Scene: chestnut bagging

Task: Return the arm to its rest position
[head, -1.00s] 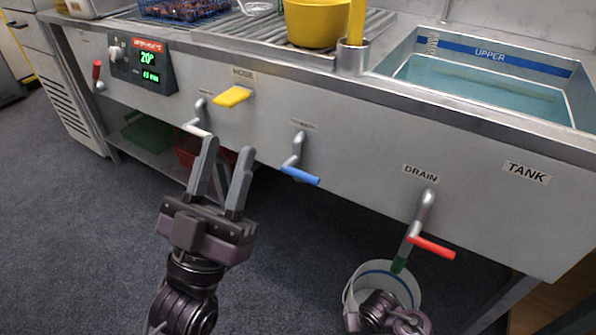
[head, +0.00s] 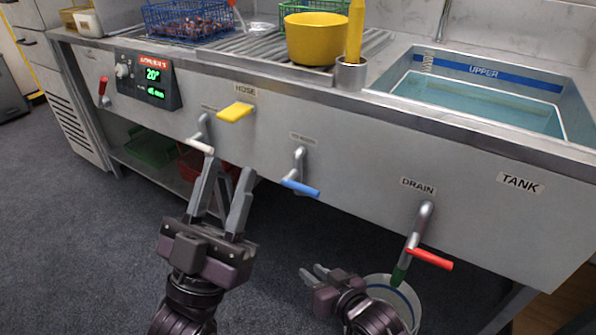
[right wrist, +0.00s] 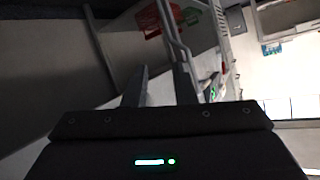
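My left gripper (head: 229,164) points up in the head view, in front of the sink unit's front panel. Its two fingers are spread with nothing between them, and in the picture they overlap the white-tipped lever (head: 201,146). My right gripper (head: 310,269) is low in the head view, left of the white bucket (head: 407,294), with its fingers pointing left. In the right wrist view its two fingers (right wrist: 160,85) stand apart with nothing visible between them. My right forearm hides part of the bucket.
The panel has protruding levers: yellow hose (head: 235,111), blue (head: 300,187) and red drain (head: 430,258). Above are a water tank (head: 480,99), a yellow pot (head: 322,42) and a blue basket (head: 188,22). Dark floor (head: 90,240) is open at left.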

